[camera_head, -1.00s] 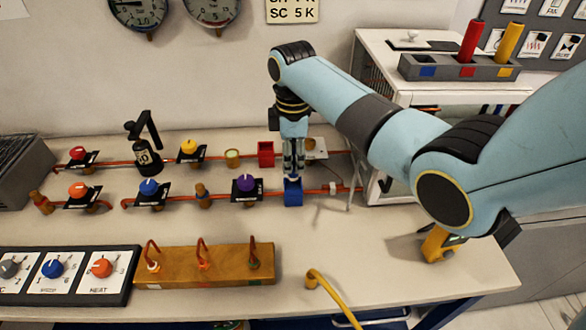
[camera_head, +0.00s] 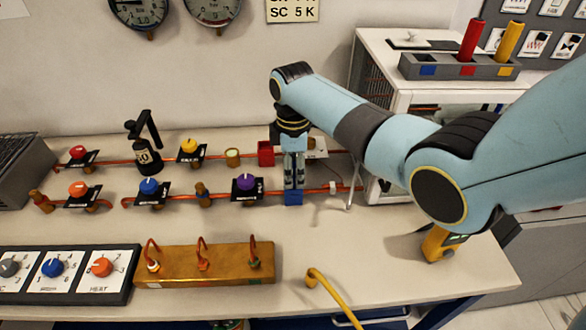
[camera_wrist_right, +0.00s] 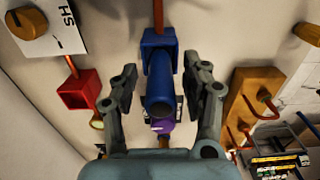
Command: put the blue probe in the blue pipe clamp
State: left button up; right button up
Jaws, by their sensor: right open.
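The blue pipe clamp (camera_head: 293,198) sits on the front copper pipe, just below my right gripper (camera_head: 294,178). In the right wrist view, the square blue clamp (camera_wrist_right: 158,45) has the blue probe (camera_wrist_right: 160,95) standing in its opening, with the probe's round end towards the camera. The fingers of my right gripper (camera_wrist_right: 165,88) are spread on either side of the probe, with gaps showing between them and it. In the head view the probe is mostly hidden by the fingers. My left gripper is not in view.
A red clamp (camera_head: 265,153) stands close behind on the back pipe. A purple valve (camera_head: 246,184) is left of the blue clamp. A grey rack (camera_head: 438,70) on the cabinet holds a red probe (camera_head: 470,40) and a yellow probe (camera_head: 511,41); its blue-marked slot is empty.

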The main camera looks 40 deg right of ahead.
jog(key=shift+r, duration=0.1)
jog(key=shift+r, duration=0.3)
notch_tip(320, 180, up, 12)
jog(key=shift+f, duration=0.25)
jog(key=shift+s+f, duration=0.1)
